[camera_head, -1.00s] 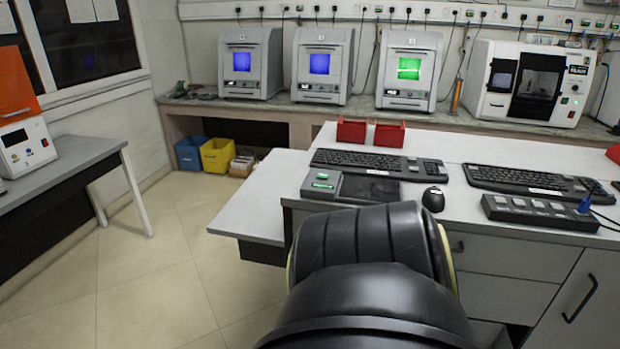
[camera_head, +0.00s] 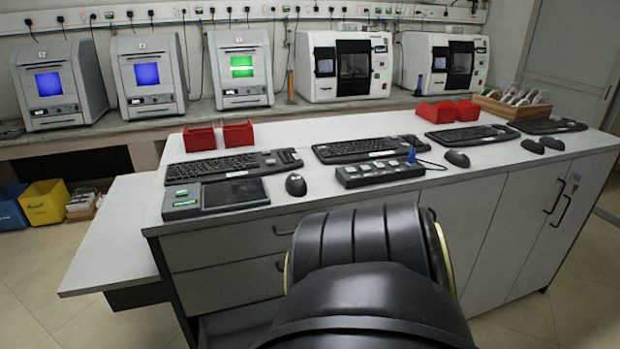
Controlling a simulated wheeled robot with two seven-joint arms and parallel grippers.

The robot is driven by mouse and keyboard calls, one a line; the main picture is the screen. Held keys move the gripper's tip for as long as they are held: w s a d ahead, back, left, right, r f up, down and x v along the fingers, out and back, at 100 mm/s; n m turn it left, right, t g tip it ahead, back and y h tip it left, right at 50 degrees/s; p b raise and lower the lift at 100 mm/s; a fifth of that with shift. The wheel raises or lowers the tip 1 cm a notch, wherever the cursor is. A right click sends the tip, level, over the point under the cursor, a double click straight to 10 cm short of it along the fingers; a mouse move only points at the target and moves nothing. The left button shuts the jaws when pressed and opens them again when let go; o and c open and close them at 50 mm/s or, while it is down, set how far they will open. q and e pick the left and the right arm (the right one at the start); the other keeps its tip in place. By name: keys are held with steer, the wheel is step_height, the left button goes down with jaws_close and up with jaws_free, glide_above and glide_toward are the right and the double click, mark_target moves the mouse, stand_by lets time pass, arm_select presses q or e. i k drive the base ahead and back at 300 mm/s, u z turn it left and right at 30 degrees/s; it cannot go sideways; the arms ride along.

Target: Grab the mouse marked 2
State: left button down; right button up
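Several dark computer mice lie on the white table (camera_head: 330,215). One mouse (camera_head: 295,185) is at the left, beside a black pad device. Another mouse (camera_head: 457,158) lies right of the middle, in front of a keyboard. Two more, a third mouse (camera_head: 532,146) and a fourth mouse (camera_head: 552,142), lie close together at the right. All are too small for me to read any number on them. Neither of my grippers is in view.
Black keyboards (camera_head: 235,163), a button box (camera_head: 380,172) and red bins (camera_head: 448,111) share the table. A wooden tray (camera_head: 512,108) stands at the back right. Machines (camera_head: 148,75) line the back counter. A black part of mine covers the lower middle. Floor shows at left.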

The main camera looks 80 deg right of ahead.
mark_target(296, 185)
steer(key=z, duration=1.9)
